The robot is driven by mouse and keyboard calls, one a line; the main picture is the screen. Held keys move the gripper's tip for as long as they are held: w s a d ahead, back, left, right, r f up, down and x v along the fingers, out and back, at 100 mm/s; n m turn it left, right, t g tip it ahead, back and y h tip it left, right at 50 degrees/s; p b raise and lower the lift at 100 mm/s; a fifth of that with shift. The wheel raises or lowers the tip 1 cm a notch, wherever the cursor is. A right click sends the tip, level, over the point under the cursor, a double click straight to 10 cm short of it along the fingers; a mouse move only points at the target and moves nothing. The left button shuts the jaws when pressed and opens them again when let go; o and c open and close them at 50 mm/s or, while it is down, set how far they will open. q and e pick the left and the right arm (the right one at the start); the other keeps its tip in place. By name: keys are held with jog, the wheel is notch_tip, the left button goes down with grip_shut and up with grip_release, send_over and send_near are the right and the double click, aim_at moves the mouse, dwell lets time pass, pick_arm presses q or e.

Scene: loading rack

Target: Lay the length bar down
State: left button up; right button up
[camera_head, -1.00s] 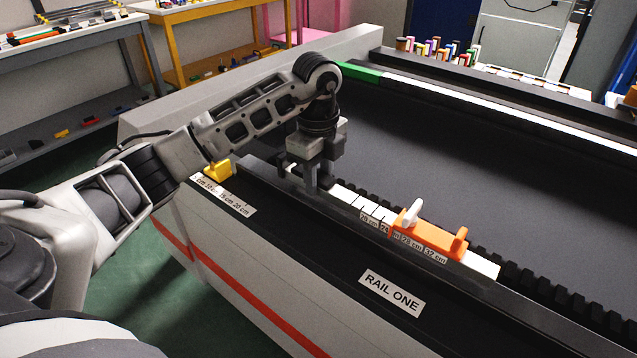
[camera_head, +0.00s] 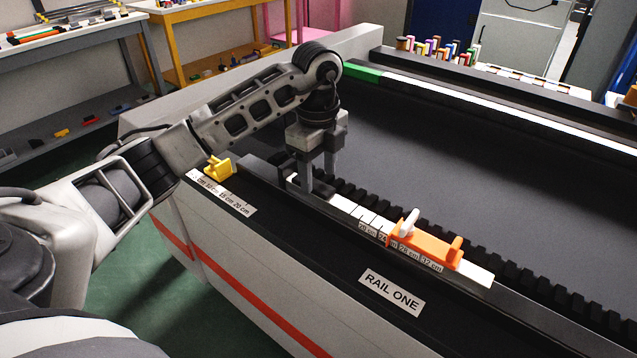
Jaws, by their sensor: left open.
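The length bar (camera_head: 476,273) is a long white bar with a dark left end. It lies along the near rail, beside a toothed black strip. Its front face shows cm labels, and an orange slider (camera_head: 428,248) with a pale lever sits on it. My left gripper (camera_head: 319,186) points down at the bar's dark left end. Its two fingers are apart. They hide part of that end, so I cannot tell whether they touch it. My right gripper is not in view.
A yellow stop (camera_head: 218,168) stands on the rail to the left, near a cm scale strip. A RAIL ONE label (camera_head: 392,292) is on the near ledge. The wide dark bed behind is clear. A green-and-white bar (camera_head: 450,97) lies along the far rail.

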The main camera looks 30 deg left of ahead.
pick_arm(q)
notch_tip(320, 180, up, 8)
jog(key=shift+r+p, duration=0.15)
jog(key=shift+p, duration=0.2)
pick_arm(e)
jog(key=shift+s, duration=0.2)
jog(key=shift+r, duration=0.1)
